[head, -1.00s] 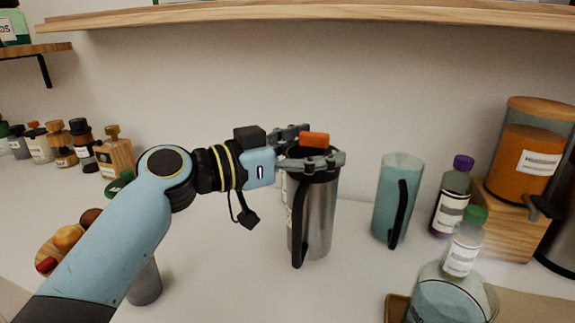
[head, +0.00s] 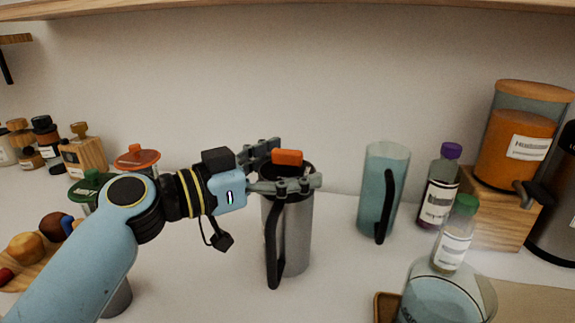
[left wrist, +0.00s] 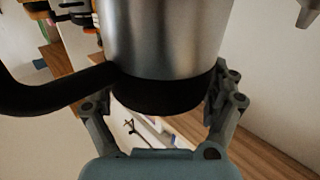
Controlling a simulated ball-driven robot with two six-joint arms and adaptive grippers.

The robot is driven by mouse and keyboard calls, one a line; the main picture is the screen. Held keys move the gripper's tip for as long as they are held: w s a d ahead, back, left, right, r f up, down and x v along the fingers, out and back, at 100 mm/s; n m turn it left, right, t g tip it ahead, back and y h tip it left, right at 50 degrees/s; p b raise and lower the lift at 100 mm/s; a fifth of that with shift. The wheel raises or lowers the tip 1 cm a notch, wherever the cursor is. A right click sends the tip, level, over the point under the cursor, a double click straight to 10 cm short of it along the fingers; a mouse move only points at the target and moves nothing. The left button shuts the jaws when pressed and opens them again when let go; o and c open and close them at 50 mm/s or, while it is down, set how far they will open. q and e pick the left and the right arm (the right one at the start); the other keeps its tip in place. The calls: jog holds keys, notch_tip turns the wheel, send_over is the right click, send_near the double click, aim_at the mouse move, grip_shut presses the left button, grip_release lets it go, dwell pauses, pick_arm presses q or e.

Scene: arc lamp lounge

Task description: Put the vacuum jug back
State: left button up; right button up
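The vacuum jug (head: 297,238) is a brushed steel cylinder with a black collar, a long black handle on its near left side and an orange piece on top. It looks upright over the white counter; I cannot tell if its base touches it. My left gripper (head: 290,168) reaches in from the left, its fingers closed around the jug's dark top. In the left wrist view the jug (left wrist: 165,40) fills the space between the fingers of the left gripper (left wrist: 165,100), which lie against the black collar. My right gripper is not in view.
A teal pitcher (head: 377,185) stands right of the jug. Further right are a purple-capped bottle (head: 438,190), a green-capped bottle (head: 454,240), a glass vessel (head: 440,296) and an orange-filled dispenser (head: 515,145). Small jars (head: 50,140) stand at left. A shelf (head: 290,8) runs above.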

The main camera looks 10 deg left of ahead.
pick_arm(q)
jog(key=shift+o, duration=0.4)
jog(key=shift+s, duration=0.1)
jog(key=shift+r, duration=0.2)
jog(key=b+v, duration=0.2)
jog(key=v, duration=1)
jog(key=shift+b, duration=0.4)
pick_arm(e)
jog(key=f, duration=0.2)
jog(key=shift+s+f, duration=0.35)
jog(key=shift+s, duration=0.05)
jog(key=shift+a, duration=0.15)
pick_arm(q)
jog(key=shift+f, duration=0.1)
